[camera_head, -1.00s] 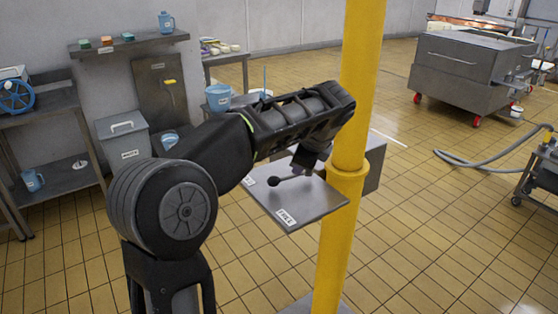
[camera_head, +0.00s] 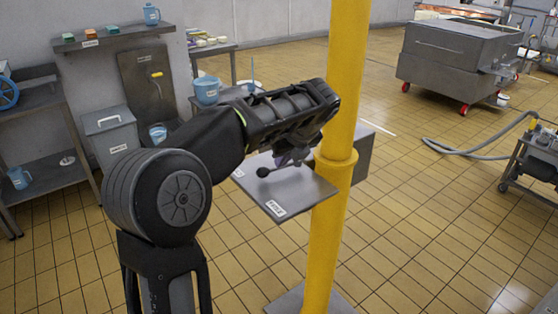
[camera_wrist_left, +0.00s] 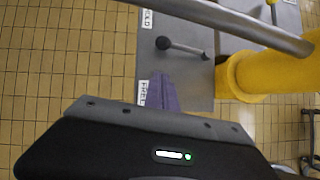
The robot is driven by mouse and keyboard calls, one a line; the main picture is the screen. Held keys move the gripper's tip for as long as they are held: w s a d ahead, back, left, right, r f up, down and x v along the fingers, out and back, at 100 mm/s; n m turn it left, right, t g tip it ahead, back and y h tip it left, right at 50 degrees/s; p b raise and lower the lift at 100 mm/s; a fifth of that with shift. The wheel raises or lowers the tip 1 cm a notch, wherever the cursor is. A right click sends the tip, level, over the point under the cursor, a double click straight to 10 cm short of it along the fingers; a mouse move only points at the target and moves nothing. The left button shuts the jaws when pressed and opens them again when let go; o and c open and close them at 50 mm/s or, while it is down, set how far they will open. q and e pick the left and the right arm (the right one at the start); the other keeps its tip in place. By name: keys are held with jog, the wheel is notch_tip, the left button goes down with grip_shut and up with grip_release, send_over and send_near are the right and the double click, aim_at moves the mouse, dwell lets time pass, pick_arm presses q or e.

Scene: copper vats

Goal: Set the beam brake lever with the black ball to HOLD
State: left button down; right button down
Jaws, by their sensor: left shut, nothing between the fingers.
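The brake lever with the black ball (camera_head: 263,172) sits on a grey plate (camera_head: 310,190) fixed to the yellow post. In the left wrist view the ball (camera_wrist_left: 163,43) points left, between the HOLD label (camera_wrist_left: 147,18) and the FREE label (camera_wrist_left: 143,93), a little nearer HOLD. The FREE label (camera_head: 276,208) shows at the plate's front corner in the head view. My left gripper (camera_wrist_left: 163,76) is shut and empty, its purple fingers on the FREE side of the lever, with a gap between them and the lever in the picture. My right gripper is out of view.
The yellow post (camera_head: 333,215) stands right beside the plate. A thick grey bar (camera_wrist_left: 245,20) crosses the top of the wrist view. Shelves and a grey bin (camera_head: 112,135) stand at left. A wheeled steel tank (camera_head: 455,60) and a hose (camera_head: 460,150) are at right.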

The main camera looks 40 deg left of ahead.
pick_arm(q)
send_near(265, 175)
jog(key=f, duration=0.2)
jog(key=f+p, duration=0.1)
jog(key=shift+s+d+f, duration=0.1)
jog(key=shift+s+d, duration=0.1)
jog(key=shift+d, duration=0.1)
jog(key=shift+w+a+f+p, duration=0.2)
jog(key=shift+w+a+f, duration=0.15)
jog(key=shift+a, duration=0.25)
jog(key=shift+w+a+f+p, duration=0.15)
jog(key=shift+w+a+f, duration=0.15)
jog(key=shift+a, duration=0.3)
jog(key=shift+w+a+f+p, duration=0.25)
jog(key=shift+a+f, duration=0.15)
jog(key=shift+a, duration=0.15)
